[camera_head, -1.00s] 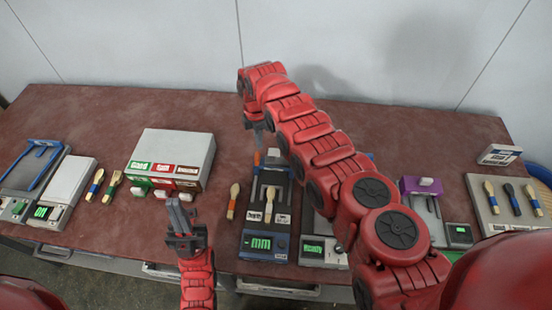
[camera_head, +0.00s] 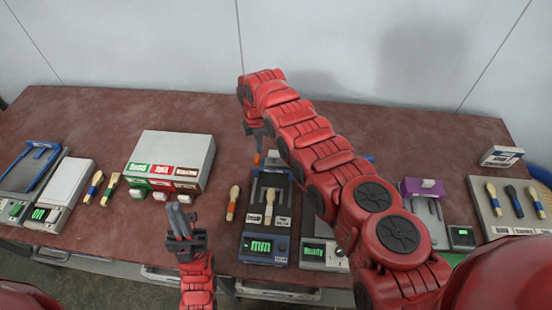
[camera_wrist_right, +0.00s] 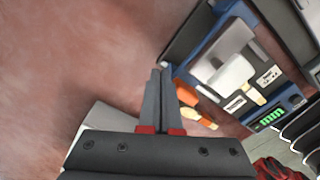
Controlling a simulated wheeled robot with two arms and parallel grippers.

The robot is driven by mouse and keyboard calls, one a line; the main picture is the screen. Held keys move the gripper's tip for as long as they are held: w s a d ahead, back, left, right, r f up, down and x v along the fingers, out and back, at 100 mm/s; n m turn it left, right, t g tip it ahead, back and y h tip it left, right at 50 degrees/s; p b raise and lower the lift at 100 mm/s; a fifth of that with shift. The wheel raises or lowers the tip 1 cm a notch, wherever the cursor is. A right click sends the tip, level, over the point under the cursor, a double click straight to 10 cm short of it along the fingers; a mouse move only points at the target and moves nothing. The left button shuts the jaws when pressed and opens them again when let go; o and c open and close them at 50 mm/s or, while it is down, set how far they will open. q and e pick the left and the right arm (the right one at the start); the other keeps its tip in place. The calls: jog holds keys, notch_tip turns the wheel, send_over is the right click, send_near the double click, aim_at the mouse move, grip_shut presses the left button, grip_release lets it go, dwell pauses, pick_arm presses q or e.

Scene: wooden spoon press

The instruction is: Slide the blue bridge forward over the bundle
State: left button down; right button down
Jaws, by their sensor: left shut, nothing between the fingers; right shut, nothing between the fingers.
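A blue raised frame (camera_head: 30,158) stands on the far-left device in the head view. I cannot tell which of these is the blue bridge, and no bundle is clearly visible. My right gripper (camera_wrist_right: 157,72) is shut and empty, above the table by the back-left corner of the blue measuring device (camera_head: 266,245), which holds a wooden spoon (camera_head: 269,207). My left gripper (camera_head: 179,222) is shut and empty, in front of the grey box.
A device with a purple block (camera_head: 421,187) and a tray of several handled tools (camera_head: 478,212) are at right. The back of the table is clear.

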aim_at(256, 163)
jog(key=shift+s+p, duration=0.6)
jog(key=shift+p, duration=1.2)
jog(key=shift+s+a+r+p, duration=0.1)
jog(key=shift+s+a+p, duration=0.15)
jog(key=shift+s+p, duration=1.55)
jog(key=shift+s+a+p, duration=0.25)
jog(key=shift+s+p, duration=0.3)
jog(key=shift+p, duration=2.5)
jog(key=shift+s+a+p, duration=0.2)
jog(key=shift+s+p, duration=0.55)
jog(key=shift+p, duration=0.25)
jog(key=shift+s+f, duration=0.2)
jog(key=shift+f, duration=0.1)
jog(key=shift+s, duration=0.75)
jog(key=shift+s+a+r, duration=0.1)
jog(key=shift+s+a, duration=0.1)
jog(key=shift+w+d+b, duration=0.1)
jog(key=shift+w+b, duration=0.3)
jog(key=shift+b, duration=0.45)
jog(key=shift+w+b, duration=0.25)
jog(key=shift+b, duration=0.1)
notch_tip(256, 163, up, 7)
jog(key=p, duration=0.2)
